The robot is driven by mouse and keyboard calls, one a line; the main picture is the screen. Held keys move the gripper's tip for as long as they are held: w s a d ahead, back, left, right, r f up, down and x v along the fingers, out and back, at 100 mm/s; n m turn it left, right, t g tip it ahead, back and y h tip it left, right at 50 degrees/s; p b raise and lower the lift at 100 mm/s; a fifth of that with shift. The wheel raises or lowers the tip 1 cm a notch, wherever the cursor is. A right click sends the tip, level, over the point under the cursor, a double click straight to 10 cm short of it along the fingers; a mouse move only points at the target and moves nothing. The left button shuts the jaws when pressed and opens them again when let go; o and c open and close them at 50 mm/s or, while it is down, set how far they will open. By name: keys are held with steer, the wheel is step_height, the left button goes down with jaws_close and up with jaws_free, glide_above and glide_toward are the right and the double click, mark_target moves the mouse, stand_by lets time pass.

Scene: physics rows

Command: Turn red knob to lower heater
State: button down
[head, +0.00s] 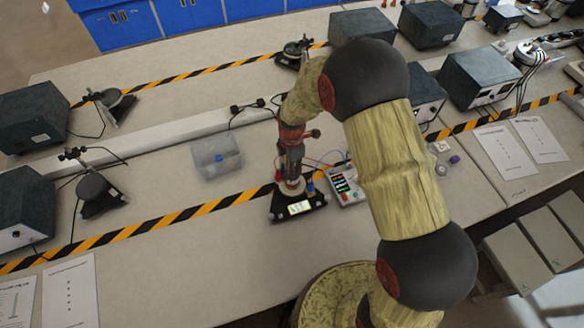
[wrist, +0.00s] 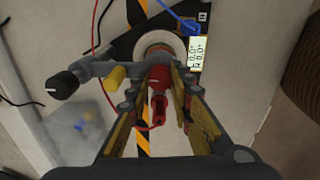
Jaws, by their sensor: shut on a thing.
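My gripper (wrist: 162,84) points down over a small instrument, with its two fingers on either side of a red part (wrist: 158,84) and shut on it. A red wire runs from this part. I cannot tell whether it is the red knob or a plug. A black knob (wrist: 62,87) on a metal side arm sticks out left of the fingers. In the head view, my gripper (head: 293,158) hides part of the instrument.
A clear plastic box (head: 215,157) stands left of the instrument. A grey meter (head: 346,187) with coloured displays and wires sits close on its right. Dark boxes (head: 25,208) stand farther left. The bench front (head: 210,270) is mostly clear.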

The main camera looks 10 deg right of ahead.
steer(key=m+b, duration=0.1)
steer(key=m, duration=0.5)
steer(key=shift+m, duration=0.4)
steer(key=m+b, duration=0.1)
steer(key=m, duration=0.5)
steer(key=m+b, duration=0.1)
steer(key=m, duration=0.3)
steer(key=shift+m, duration=2.9)
steer(key=shift+w, duration=0.1)
steer(key=c, duration=1.6)
jaws_free()
